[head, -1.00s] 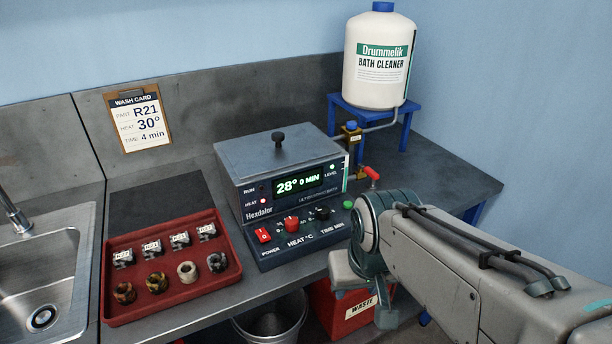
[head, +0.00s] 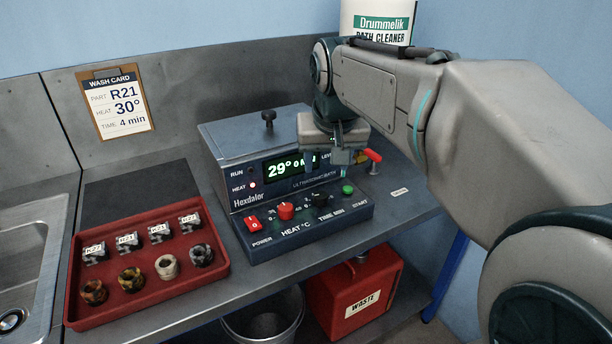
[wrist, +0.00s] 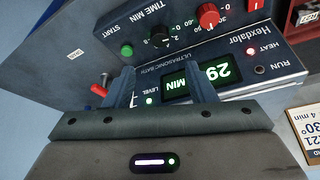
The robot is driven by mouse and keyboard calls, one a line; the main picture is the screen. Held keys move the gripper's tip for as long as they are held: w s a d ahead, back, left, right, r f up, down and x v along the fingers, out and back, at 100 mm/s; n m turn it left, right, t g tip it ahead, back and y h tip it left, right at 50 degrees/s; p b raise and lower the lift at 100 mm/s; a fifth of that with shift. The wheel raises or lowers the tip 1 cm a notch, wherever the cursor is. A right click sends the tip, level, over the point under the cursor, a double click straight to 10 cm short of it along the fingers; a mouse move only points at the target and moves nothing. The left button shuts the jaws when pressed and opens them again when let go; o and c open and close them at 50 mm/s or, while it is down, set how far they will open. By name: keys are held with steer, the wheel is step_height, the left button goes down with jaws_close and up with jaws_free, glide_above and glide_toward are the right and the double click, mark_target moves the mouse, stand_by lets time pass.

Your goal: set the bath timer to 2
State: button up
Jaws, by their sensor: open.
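The ultrasonic bath (head: 268,165) is a grey box with a dark sloped control panel. Its black TIME MIN knob (head: 319,200) sits between the red HEAT knob (head: 286,211) and the green START button (head: 348,188). The time knob also shows upside down in the wrist view (wrist: 160,38). The display (head: 291,166) reads 29° and 0 min, its right part hidden by my gripper. My gripper (head: 328,172) is open and empty, fingers pointing down, above and behind the time knob and apart from it. In the wrist view its fingers (wrist: 161,80) straddle part of the display.
A red power switch (head: 253,224) is at the panel's left. A red-handled valve (head: 372,155) stands close right of my gripper. A red tray (head: 148,309) of rings and labelled parts lies left. The wash card (head: 115,103) reads R21, 30°, 4 min.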

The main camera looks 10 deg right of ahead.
mark_target(321, 195)
steer(key=b+x, duration=0.1)
steer(key=x, duration=1)
steer(key=shift+w+f, duration=0.1)
steer(key=shift+f, duration=0.3)
steer(key=shift+c, duration=0.2)
steer(key=c, duration=0.9)
